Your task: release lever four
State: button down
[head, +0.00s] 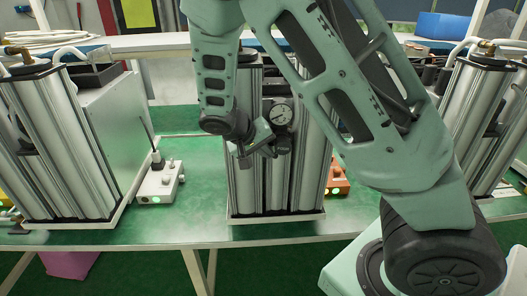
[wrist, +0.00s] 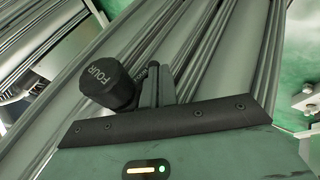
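A dark round knob marked "FOUR" (wrist: 106,86), lever four by its label, shows in the wrist view just beyond the dark front edge of my gripper (wrist: 155,88). A narrow dark upright part stands to the knob's right, very close to it.
Similar silver columns stand at left (head: 50,150) and right (head: 480,120) on the green table (head: 150,230). A white box with a green light (head: 160,185) stands left of the middle column. An orange box (head: 338,180) is partly hidden behind my arm.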

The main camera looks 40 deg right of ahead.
jog(key=g+h, duration=0.1)
jog(key=h, duration=0.1)
jog(key=s+d+f+n+g+h+b, duration=0.1)
jog(key=h, duration=0.1)
jog(key=d+h+b, duration=0.1)
jog(key=shift+s+f+n+g+h, duration=0.15)
jog(key=shift+f+n+g+h, duration=0.25)
jog(key=shift+r, duration=0.1)
jog(key=shift+r+p, duration=0.55)
jog(key=shift+r, duration=0.15)
